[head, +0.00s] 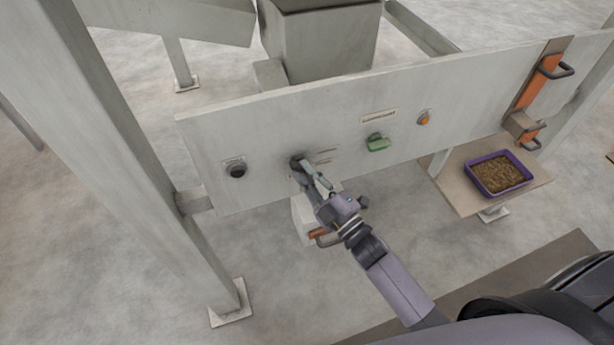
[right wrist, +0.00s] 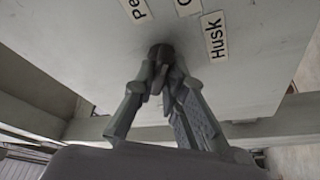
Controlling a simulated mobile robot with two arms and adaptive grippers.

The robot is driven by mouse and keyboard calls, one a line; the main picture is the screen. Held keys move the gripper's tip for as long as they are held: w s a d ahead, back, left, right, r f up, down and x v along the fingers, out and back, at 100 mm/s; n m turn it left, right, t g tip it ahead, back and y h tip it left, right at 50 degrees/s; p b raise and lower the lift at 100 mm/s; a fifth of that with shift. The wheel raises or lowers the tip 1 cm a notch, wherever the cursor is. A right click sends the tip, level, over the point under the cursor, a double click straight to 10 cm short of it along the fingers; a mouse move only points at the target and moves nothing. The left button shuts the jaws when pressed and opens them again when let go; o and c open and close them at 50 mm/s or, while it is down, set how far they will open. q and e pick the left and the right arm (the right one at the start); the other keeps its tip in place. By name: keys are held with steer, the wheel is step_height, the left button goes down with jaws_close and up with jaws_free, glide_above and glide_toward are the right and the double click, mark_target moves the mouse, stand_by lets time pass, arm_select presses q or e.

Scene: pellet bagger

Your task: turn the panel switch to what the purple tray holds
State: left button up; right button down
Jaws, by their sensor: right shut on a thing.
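The panel switch is a dark knob (head: 296,160) on the pale grey panel. My right gripper (head: 302,170) is shut on it. In the right wrist view, both fingers (right wrist: 160,80) close on the dark knob (right wrist: 161,50); which way it points cannot be told. Labels around it include "Husk" (right wrist: 214,37), one starting "Pe" (right wrist: 137,10) and a cut-off one between them. The purple tray (head: 469,174) sits on a tan shelf at the right and holds brown, loose, flaky-looking material (head: 499,175). My left gripper is not in view.
The panel (head: 215,130) also carries a dark round fitting (head: 236,170), a green handle (head: 378,143) and an orange button (head: 424,118). An orange strip with dark handles (head: 540,82) is at its right end. A grey post (head: 125,150) stands left.

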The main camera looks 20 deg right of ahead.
steer(key=shift+w+r+m+t, duration=0.1)
steer(key=shift+r+m+t, duration=0.2)
steer(key=shift+m, duration=0.5)
steer(key=shift+b, duration=0.35)
steer(key=c, duration=1.8)
jaws_free()
steer(key=shift+o, duration=0.8)
steer(key=shift+w+a+f, duration=0.1)
steer(key=shift+s+f, duration=0.3)
steer(key=shift+s, duration=0.2)
steer(key=v, duration=1.1)
steer(key=shift+m, duration=0.3)
